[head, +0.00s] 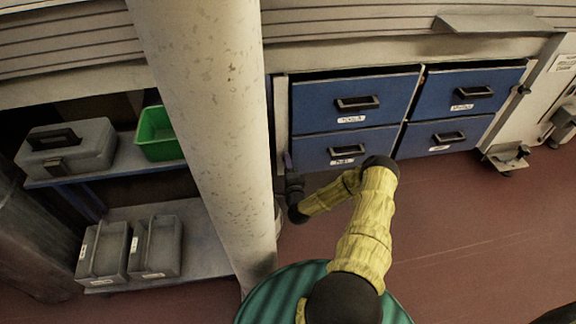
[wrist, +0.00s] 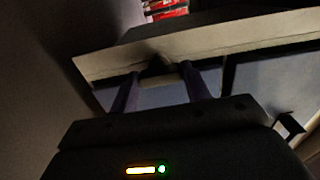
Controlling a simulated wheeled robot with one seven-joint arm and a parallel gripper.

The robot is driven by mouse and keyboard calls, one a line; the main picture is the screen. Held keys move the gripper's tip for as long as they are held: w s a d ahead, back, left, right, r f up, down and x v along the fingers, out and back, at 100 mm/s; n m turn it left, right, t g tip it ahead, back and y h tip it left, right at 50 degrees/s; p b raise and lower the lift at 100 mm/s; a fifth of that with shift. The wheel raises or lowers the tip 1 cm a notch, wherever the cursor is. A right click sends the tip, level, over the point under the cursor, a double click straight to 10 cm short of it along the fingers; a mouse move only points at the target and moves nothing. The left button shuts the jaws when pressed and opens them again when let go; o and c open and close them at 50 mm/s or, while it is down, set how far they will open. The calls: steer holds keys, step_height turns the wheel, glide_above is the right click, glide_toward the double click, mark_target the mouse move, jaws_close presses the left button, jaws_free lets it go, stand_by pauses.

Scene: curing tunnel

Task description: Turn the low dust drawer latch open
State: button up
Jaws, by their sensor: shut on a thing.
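The blue drawer (head: 352,147) at the lower left of a bank of blue drawers has a dark handle and a white label. My gripper (head: 288,160) is at its left edge, just right of the thick column, low near the floor. In the wrist view my gripper (wrist: 160,74) has its two purple fingers on either side of a small dark latch piece (wrist: 156,67) below a pale ledge. It is shut on this latch. Most of the latch is dark and in shadow, so its turn angle cannot be told. In the head view the latch is hidden.
A thick pale column (head: 205,110) stands close left of my arm. Left of it is a shelf (head: 105,168) with a grey toolbox (head: 68,150), a green bin (head: 158,136) and grey bins (head: 155,247). The red floor (head: 480,225) at the right is clear.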

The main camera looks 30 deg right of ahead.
steer(key=shift+o, duration=0.2)
steer(key=shift+f, duration=0.1)
steer(key=shift+c, duration=0.2)
steer(key=o, duration=1)
steer(key=p+v, duration=0.5)
steer(key=v, duration=0.7)
steer(key=shift+p, duration=0.3)
steer(key=shift+s, duration=0.1)
